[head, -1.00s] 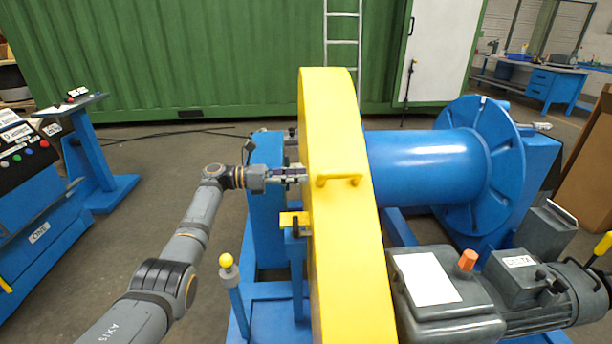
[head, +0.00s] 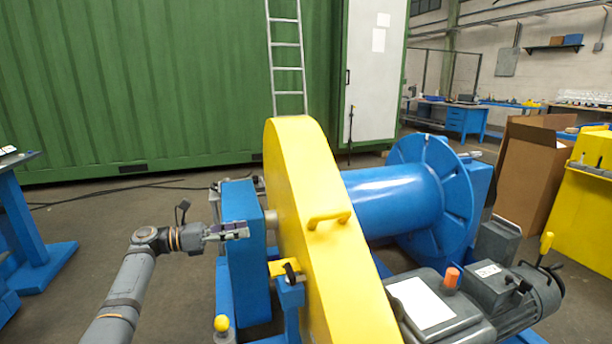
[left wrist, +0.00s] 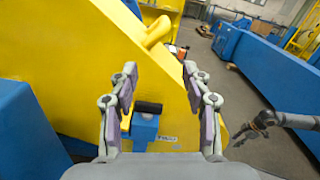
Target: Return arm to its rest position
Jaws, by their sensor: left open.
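My left gripper (head: 240,231) is open and empty. In the head view it overlaps the blue upright post (head: 243,265) left of the tall yellow chain guard (head: 305,230); I cannot tell its exact gap from the post. In the left wrist view its two fingers (left wrist: 160,85) are spread wide with nothing between them. Beyond them are the yellow guard (left wrist: 60,65) and a blue block with a black handle (left wrist: 146,122). A grey arm, likely my right, shows at the right of that view; its small gripper (left wrist: 246,134) is unclear.
A blue drum (head: 395,200) and a grey motor (head: 500,295) stand right of the guard. A yellow-knobbed lever (head: 222,324) stands low near my left arm. A blue stand (head: 25,225) is at far left, with open floor between.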

